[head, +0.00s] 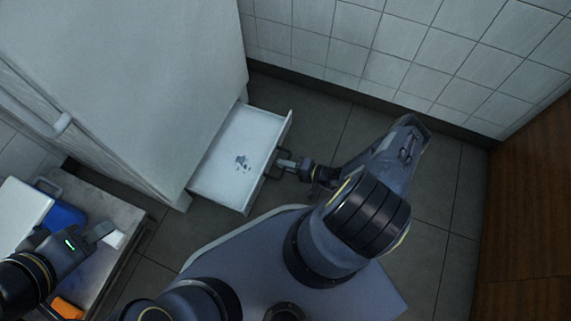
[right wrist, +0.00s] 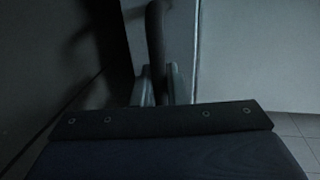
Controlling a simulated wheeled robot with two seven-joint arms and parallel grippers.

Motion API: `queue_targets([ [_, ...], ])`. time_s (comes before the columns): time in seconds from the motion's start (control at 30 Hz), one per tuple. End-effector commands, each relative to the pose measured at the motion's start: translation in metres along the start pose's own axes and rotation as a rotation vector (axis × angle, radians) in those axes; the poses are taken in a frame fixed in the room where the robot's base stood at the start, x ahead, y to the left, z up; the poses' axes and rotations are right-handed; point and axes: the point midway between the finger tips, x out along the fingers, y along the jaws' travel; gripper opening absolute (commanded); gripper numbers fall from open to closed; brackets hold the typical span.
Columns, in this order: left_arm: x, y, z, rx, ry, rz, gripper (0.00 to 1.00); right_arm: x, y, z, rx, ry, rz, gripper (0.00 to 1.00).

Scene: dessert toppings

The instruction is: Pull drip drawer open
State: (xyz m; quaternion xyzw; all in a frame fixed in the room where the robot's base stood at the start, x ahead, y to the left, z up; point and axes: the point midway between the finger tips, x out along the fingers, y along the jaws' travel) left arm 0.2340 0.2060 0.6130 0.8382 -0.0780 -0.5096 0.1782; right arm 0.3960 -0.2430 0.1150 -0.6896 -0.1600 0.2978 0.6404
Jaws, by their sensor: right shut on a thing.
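The drip drawer (head: 225,150) is a shallow white tray at the foot of a large pale cabinet, and it stands pulled out over the floor. A few dark spots lie on its bottom. Its dark handle (head: 274,164) is on the front face. My right gripper (head: 285,164) is shut on the handle. The right wrist view shows the dark handle bar (right wrist: 156,45) between the two fingers (right wrist: 159,85). My left gripper (head: 107,233) is at the lower left beside a small white item, away from the drawer; whether its fingers are open or shut is unclear.
The pale cabinet (head: 130,70) fills the upper left. A low table (head: 125,212) at the left carries a blue object (head: 65,215), a white box (head: 22,210) and an orange item (head: 67,308). Tiled walls (head: 400,50) and a brown wooden panel (head: 530,220) bound the floor.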

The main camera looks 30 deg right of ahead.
Motion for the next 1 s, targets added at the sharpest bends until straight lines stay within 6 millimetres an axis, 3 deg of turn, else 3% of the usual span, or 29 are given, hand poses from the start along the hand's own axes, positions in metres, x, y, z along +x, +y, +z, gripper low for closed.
queue_targets([
  [0.03, 0.000, 0.000, 0.000, 0.000, 0.000, 0.000, 0.36, 0.000, 0.001, -0.001, -0.001, 0.002, 0.002, 0.00],
  [0.07, 0.000, 0.000, 0.000, 0.000, 0.000, 0.000, 0.36, 0.000, 0.001, -0.001, -0.001, 0.002, 0.002, 0.15],
  [0.1, 0.000, 0.000, 0.000, 0.000, 0.000, 0.000, 0.36, 0.000, 0.001, -0.001, -0.001, 0.002, 0.002, 0.20],
  [0.2, 0.000, 0.000, 0.000, 0.000, 0.000, 0.000, 0.36, 0.000, 0.000, -0.001, -0.001, 0.002, 0.001, 0.29],
  [0.53, -0.003, 0.001, -0.001, 0.000, 0.000, 0.000, 0.36, -0.006, -0.001, -0.001, 0.000, 0.003, 0.002, 0.29],
  [1.0, -0.018, 0.008, -0.009, 0.000, 0.000, 0.000, 0.36, -0.074, 0.000, -0.001, -0.001, 0.003, 0.003, 0.29],
])
